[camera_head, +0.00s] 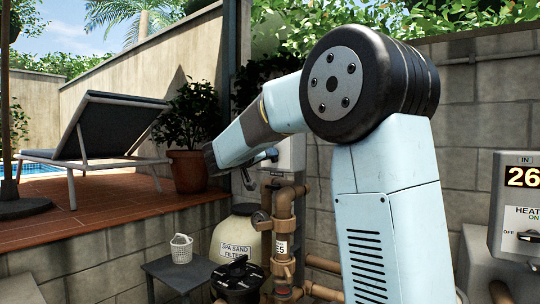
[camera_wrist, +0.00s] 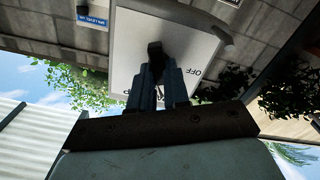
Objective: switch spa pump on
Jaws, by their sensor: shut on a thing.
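The spa pump switch box is a pale grey box on the wall. It shows in the wrist view (camera_wrist: 130,55), upside down, and partly behind my arm in the head view (camera_head: 292,150). A black switch handle (camera_wrist: 155,48) stands out from its face. An "OFF" label (camera_wrist: 195,73) is beside the handle; another label is mostly hidden by my fingers. My gripper (camera_wrist: 158,66) is shut on the black handle, its two fingers on either side of it. In the head view my gripper (camera_head: 268,156) is at the box front, too small to show the handle's position.
Below the box are brown pipes and valves (camera_head: 284,225), a sand filter (camera_head: 238,240), and a black pump lid (camera_head: 238,275). A small table (camera_head: 180,270) bears a white basket (camera_head: 181,249). A heater box (camera_head: 518,210) is at right. A potted plant (camera_head: 188,170) stands on the deck.

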